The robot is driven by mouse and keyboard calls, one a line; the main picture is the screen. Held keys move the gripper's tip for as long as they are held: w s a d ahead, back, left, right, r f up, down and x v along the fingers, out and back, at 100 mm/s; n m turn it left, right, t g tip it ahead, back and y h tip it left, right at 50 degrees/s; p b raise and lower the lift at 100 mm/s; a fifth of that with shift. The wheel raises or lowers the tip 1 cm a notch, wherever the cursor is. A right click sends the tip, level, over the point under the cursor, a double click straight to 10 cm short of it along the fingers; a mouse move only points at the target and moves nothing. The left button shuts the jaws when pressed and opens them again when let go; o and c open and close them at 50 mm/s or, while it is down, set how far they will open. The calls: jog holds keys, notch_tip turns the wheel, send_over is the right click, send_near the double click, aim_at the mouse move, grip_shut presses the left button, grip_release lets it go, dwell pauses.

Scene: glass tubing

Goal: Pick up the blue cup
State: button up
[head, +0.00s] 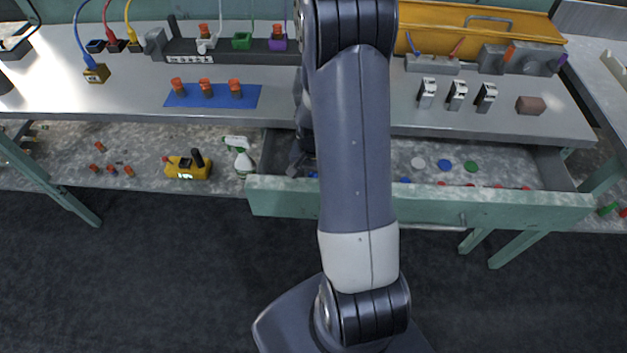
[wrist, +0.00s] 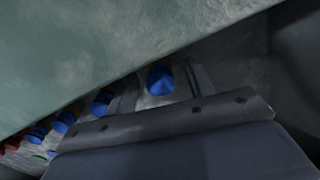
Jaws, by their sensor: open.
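A blue cup (wrist: 160,79) sits on the drawer floor in the wrist view, between the two fingers of my gripper (wrist: 158,82). The fingers are open, one on each side of the cup. I cannot tell whether they touch it. In the head view my gripper (head: 301,163) reaches down into the left part of the open drawer (head: 270,196), mostly hidden behind my arm. A bit of blue (head: 313,174) shows beside it. Other blue cups (wrist: 68,117) stand in a row to the left in the wrist view.
The drawer's front panel (wrist: 80,62) runs close alongside my gripper. Red and green pieces lie farther along the drawer. White, blue and green discs (head: 444,165) lie in its right part. The workbench (head: 290,110) stands above. A spray bottle (head: 240,155) is left of the drawer.

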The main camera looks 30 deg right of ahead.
jog(key=c, duration=1)
jog(key=shift+r, duration=0.1)
jog(key=shift+c, duration=0.2)
